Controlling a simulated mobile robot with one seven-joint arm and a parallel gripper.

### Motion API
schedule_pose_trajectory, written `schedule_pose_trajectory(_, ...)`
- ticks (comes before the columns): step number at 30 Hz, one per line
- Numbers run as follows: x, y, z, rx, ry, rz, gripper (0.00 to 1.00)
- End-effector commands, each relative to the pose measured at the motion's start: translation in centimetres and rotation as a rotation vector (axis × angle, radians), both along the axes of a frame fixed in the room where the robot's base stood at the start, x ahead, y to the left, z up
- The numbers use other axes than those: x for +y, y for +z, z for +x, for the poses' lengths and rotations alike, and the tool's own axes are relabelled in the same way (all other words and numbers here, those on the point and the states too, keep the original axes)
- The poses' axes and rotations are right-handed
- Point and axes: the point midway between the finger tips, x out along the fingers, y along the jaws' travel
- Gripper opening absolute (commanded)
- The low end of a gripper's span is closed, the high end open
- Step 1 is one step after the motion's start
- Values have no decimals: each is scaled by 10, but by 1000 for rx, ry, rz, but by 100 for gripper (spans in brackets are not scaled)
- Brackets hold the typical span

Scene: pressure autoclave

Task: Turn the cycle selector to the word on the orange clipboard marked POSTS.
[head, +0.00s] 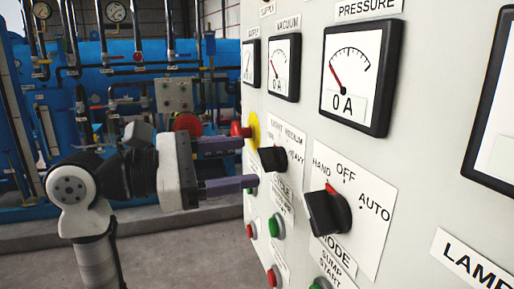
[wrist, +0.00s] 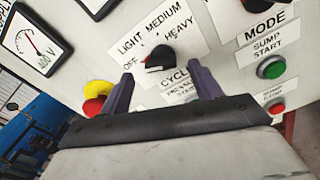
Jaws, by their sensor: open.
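The cycle selector (head: 273,160) is a black knob on a white plate lettered LIGHT, MEDIUM and HEAVY, with a fourth word at left too small to read surely. It also shows in the wrist view (wrist: 158,58), where its red mark is on its left side, near that left word. My gripper (head: 254,164) is open, its purple fingers just in front of the panel at the knob. In the wrist view the fingers (wrist: 160,76) stand apart on either side below the knob; I cannot tell whether they touch it. No orange clipboard is in view.
The MODE selector (head: 328,211), marked HAND, OFF, AUTO, is right of the cycle selector. A red emergency button on a yellow disc (wrist: 97,97) is left of my fingers. Green button (head: 276,226) and red buttons sit below. Gauges (head: 361,77) line the panel above.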

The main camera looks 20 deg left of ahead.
Motion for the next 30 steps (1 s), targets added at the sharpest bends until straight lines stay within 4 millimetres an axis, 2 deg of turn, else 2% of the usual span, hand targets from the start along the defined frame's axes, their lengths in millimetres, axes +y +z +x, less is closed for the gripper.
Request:
schedule_pose_trajectory(3,-17,2,10,0,-3,0,64)
schedule_pose_trajectory(7,-27,1,18,-1,-2,0,64)
schedule_pose_trajectory(19,-32,0,21,-1,-1,0,62)
schedule_pose_trajectory(28,-32,0,21,-1,-1,0,23)
schedule_pose_trajectory(30,-32,0,21,-1,-1,0,19)
